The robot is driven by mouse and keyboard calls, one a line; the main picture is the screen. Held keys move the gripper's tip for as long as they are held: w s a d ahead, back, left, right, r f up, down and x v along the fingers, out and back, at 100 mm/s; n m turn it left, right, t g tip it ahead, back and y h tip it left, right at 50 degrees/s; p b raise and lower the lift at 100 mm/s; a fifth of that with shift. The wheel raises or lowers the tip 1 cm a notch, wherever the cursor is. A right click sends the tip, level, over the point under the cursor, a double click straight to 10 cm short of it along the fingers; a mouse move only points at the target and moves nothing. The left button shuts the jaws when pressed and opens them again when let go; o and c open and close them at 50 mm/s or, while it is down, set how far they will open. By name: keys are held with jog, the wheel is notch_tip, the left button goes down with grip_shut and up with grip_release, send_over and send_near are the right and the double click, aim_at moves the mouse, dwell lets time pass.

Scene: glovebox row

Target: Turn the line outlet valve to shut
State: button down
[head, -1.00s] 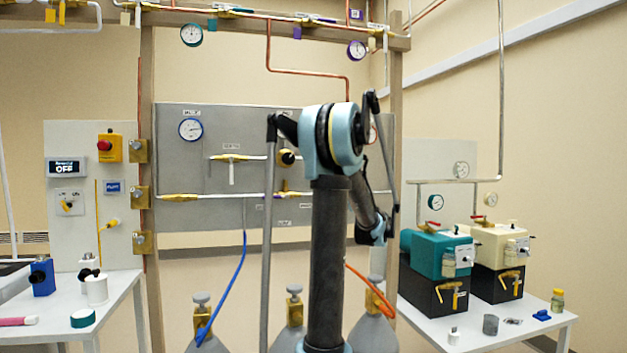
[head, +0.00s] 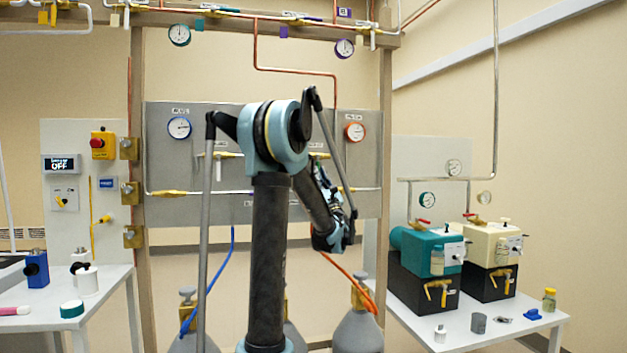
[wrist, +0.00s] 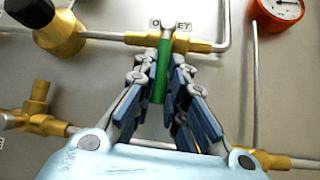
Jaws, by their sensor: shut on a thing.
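The outlet valve's brass body (wrist: 190,46) sits on a pipe on the grey panel, under a partly hidden label reading "O…ET" (wrist: 182,24). Its green handle (wrist: 160,80) points down in the wrist view, across the line of the pipe. My gripper (wrist: 162,64) has one finger on each side of the handle and is shut on it. In the head view my arm hides the handle and my fingers; a small brass part of the valve (head: 319,155) shows beside the arm.
An orange-rimmed gauge (wrist: 281,8) is at upper right in the wrist view. A brass regulator with a dark knob (wrist: 62,32) is at upper left. A lower pipe with brass fittings (wrist: 265,160) runs behind my gripper. Gas cylinders (head: 357,332) stand below the panel.

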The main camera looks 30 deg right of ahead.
jog(key=c, duration=1.6)
grip_release()
jog(key=shift+w+a, duration=0.1)
jog(key=shift+c, duration=0.2)
jog(key=shift+f, duration=0.1)
jog(key=v, duration=1.2)
